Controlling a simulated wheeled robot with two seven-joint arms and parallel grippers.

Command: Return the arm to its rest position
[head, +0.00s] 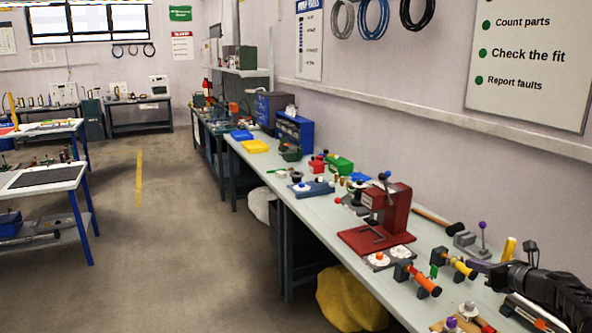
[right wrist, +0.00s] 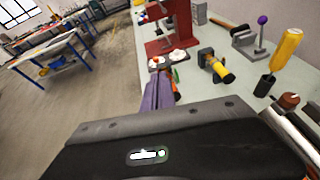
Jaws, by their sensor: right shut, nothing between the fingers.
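My right gripper (head: 472,264) reaches in from the right edge in the head view, above the long workbench. Its purple fingers are closed together with nothing between them. They also show at the centre of the right wrist view (right wrist: 158,92). An orange tube with a black end (head: 422,281) rests in a dark holder left of the gripper. A yellow tube with a black end (head: 461,267) rests in another holder, close to the fingertips in the picture. It also shows in the right wrist view (right wrist: 216,68). My left gripper is not in view.
A red press (head: 390,212) stands on the bench (head: 340,216) beyond the tubes. A grey fixture with a purple-knobbed lever (head: 472,242) and a yellow-handled tool (right wrist: 288,45) in a black cup stand nearby. Open floor (head: 180,240) lies left of the bench.

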